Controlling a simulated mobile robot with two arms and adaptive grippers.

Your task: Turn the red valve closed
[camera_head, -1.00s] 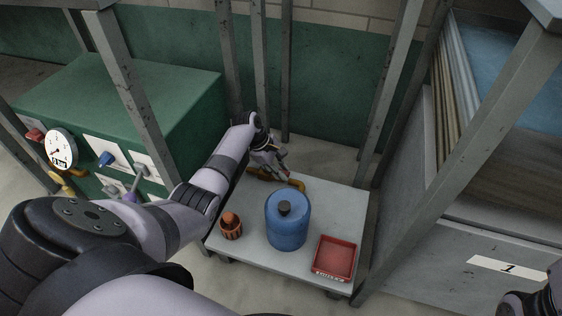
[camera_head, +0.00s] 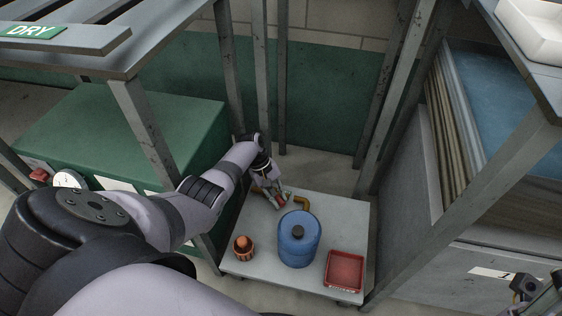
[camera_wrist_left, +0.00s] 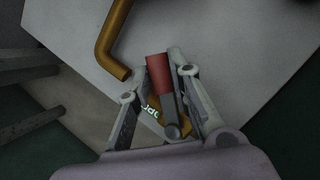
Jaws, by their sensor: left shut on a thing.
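The red valve handle (camera_wrist_left: 158,75) shows in the left wrist view between the fingers of my left gripper (camera_wrist_left: 165,75), which is shut on it. A yellow-orange pipe (camera_wrist_left: 110,45) bends just beside it. In the head view my left gripper (camera_head: 281,200) reaches down at the pipe (camera_head: 303,202) at the back of a light grey platform (camera_head: 335,215). A little red (camera_head: 283,197) shows at the fingers there; the gripper hides most of the valve. My right gripper (camera_head: 540,292) is partly in view at the lower right, apart from the platform; its jaws are unclear.
A blue container (camera_head: 299,243) stands in front of the pipe, with an orange-brown ribbed object (camera_head: 243,247) to its left and a red tray (camera_head: 345,271) to its right. Grey posts surround the platform. A green cabinet (camera_head: 130,130) stands at the left.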

